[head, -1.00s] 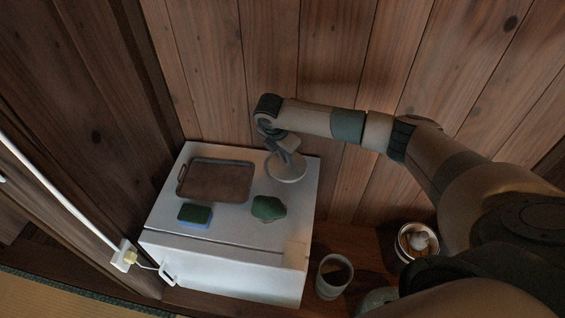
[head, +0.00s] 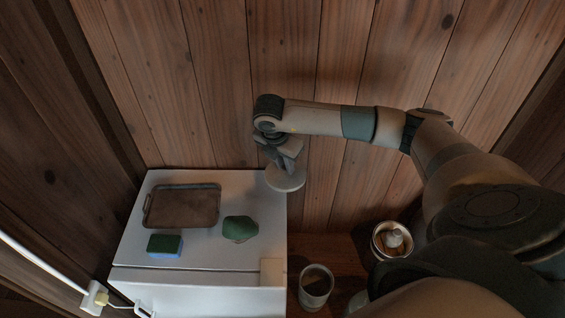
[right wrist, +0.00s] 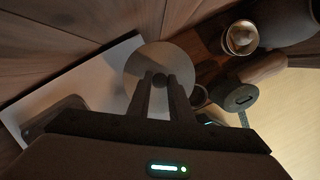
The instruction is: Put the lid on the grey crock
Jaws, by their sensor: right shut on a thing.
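My right gripper (head: 285,163) is shut on the knob of a pale grey round lid (head: 287,182). It holds the lid roughly level, by the right edge of the white cabinet top. In the right wrist view the lid (right wrist: 148,62) shows beyond the two fingers (right wrist: 160,82). The grey crock (head: 316,288) stands upright and open on the wooden floor, right of the cabinet and nearer than the lid. It has dark contents or a dark inside. The lid is apart from it. My left gripper is not in view.
The white cabinet (head: 205,262) bears a brown tray (head: 182,206), a green and blue sponge (head: 165,246) and a green lump (head: 240,229). A bowl (head: 378,247) with a white thing in it stands behind and right of the crock. A plank wall rises behind.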

